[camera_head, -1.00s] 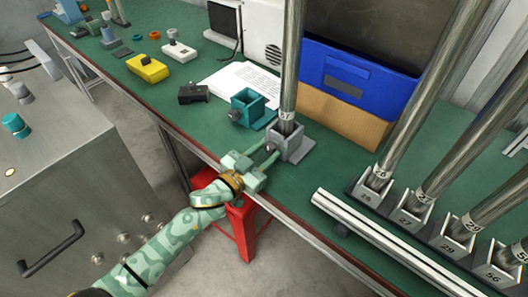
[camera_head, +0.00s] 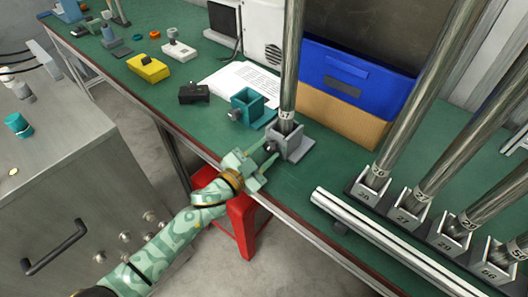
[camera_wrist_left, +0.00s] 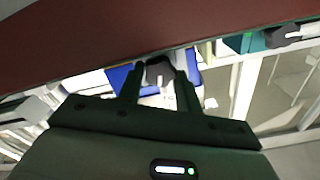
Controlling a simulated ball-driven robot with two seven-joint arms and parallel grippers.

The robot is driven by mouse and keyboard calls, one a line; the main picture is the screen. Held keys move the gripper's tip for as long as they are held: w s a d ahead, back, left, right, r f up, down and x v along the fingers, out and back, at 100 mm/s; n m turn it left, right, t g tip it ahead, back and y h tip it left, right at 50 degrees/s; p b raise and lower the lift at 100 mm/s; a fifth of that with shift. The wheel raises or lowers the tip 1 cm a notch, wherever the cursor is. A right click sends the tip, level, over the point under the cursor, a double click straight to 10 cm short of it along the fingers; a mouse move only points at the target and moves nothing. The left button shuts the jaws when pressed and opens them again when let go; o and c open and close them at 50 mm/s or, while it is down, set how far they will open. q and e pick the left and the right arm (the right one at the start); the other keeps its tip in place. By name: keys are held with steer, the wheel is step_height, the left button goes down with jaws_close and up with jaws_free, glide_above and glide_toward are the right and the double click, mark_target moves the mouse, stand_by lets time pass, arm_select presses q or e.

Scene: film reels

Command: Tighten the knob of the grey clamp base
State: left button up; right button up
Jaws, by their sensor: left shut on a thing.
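The grey clamp base (camera_head: 299,145) stands near the table's front edge, with a tall metal tube (camera_head: 290,70) upright in its socket. Its dark knob (camera_head: 270,147) faces the front left. My left gripper (camera_head: 268,157) reaches in from the lower left and is shut on this knob. In the left wrist view the knob (camera_wrist_left: 160,71) sits between the two fingers of my left gripper (camera_wrist_left: 160,82). The fingers partly hide the knob. My right gripper is not in view.
An empty teal clamp base (camera_head: 248,103) stands just behind left. A blue box (camera_head: 345,70) stands behind the tube. Numbered holders with leaning tubes (camera_head: 405,205) and a metal rail (camera_head: 375,235) lie to the right. A red stool (camera_head: 240,215) is below the table edge.

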arm_select(q)
steer(key=o, duration=1)
steer(key=shift+s+a, duration=0.1)
steer(key=p+v, duration=0.4)
steer(key=v, duration=1.2)
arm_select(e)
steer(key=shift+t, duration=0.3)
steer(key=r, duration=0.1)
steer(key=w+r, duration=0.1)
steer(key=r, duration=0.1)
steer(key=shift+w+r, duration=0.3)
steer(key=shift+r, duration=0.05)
